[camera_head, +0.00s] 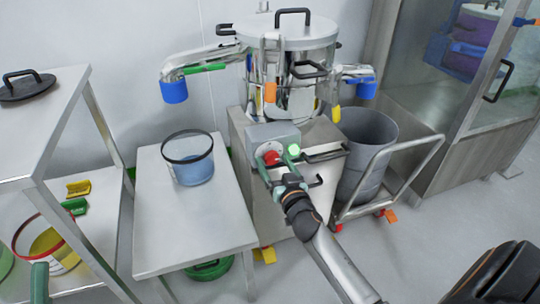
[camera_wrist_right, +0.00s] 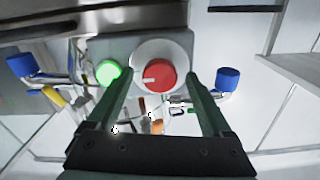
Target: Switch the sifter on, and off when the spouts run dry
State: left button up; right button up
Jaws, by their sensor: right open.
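The sifter (camera_head: 288,75) is a shiny steel drum with a lid. Its left spout (camera_head: 173,91) and right spout (camera_head: 366,90) end in blue sleeves; no falling material is visible at either. The grey control box (camera_head: 262,136) carries a red knob (camera_head: 271,158) and a lit green lamp (camera_head: 294,150). In the right wrist view the red knob (camera_wrist_right: 161,74), with a white mark pointing left, shows between the fingers of my right gripper (camera_wrist_right: 161,76), which is open; contact is unclear. A green finger-like part at the head view's lower left may be my left gripper (camera_head: 40,283); its jaws are unclear.
A clear black-rimmed tub (camera_head: 193,168) stands on the steel table (camera_head: 165,235) below the left spout. A grey bin (camera_head: 362,165) on a trolley (camera_head: 420,160) stands below the right spout. A shelf unit (camera_head: 50,130) is at left, a glass cabinet (camera_head: 440,110) at right.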

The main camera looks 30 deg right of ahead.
pick_arm(q)
jog(key=shift+w+d, duration=0.1)
jog(key=shift+w, duration=0.2)
pick_arm(e)
jog(key=shift+w, duration=0.3)
grip_shut()
dwell(0.3)
